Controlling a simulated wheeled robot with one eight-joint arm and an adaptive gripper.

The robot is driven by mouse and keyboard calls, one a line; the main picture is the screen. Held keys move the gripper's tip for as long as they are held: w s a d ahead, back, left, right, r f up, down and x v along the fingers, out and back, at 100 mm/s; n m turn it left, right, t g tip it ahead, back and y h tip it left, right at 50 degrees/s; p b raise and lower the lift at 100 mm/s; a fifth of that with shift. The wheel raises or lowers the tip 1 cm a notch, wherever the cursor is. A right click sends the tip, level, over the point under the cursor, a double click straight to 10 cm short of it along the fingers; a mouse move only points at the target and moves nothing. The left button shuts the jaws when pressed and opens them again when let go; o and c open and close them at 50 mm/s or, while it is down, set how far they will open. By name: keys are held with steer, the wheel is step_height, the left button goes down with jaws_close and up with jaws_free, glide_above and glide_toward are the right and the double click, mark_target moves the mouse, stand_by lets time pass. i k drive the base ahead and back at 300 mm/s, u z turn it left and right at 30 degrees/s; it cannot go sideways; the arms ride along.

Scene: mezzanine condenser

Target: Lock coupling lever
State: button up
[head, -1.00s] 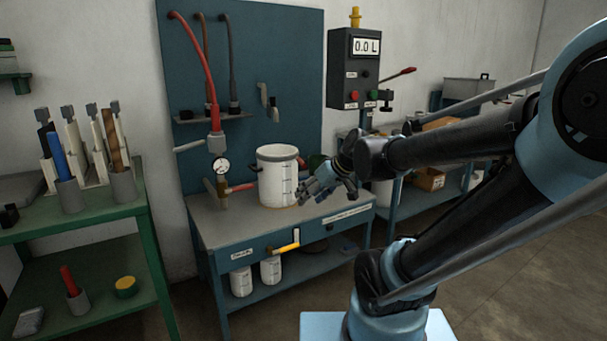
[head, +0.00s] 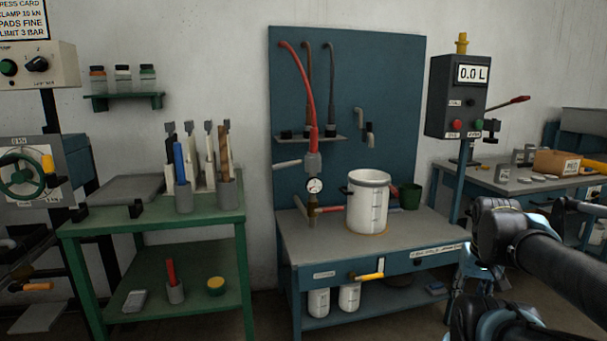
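A grey coupling (head: 313,163) hangs at the lower end of the red hose (head: 303,80), in front of the blue back panel. A pale grey lever (head: 287,164) sticks out to its left, nearly level; I cannot tell whether it is locked. A round gauge (head: 314,185) sits just below, on a brass-coloured pipe with a red handle (head: 331,209). My gripper (head: 462,282) shows only in part at the lower right, beside my dark wrist. It is well to the right of the coupling and apart from it. Its fingers are too hidden to judge.
The blue bench (head: 375,239) carries a white graduated bucket (head: 368,203) right of the gauge and a dark green cup (head: 410,196). A post display (head: 456,96) with a red lever reads 0.0 L. A green bench (head: 150,215) with tools stands left.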

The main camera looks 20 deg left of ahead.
mark_target(279, 166)
steer(key=k, duration=1)
steer(key=u, duration=0.9)
steer(key=i, duration=1.55)
steer(key=u, duration=0.15)
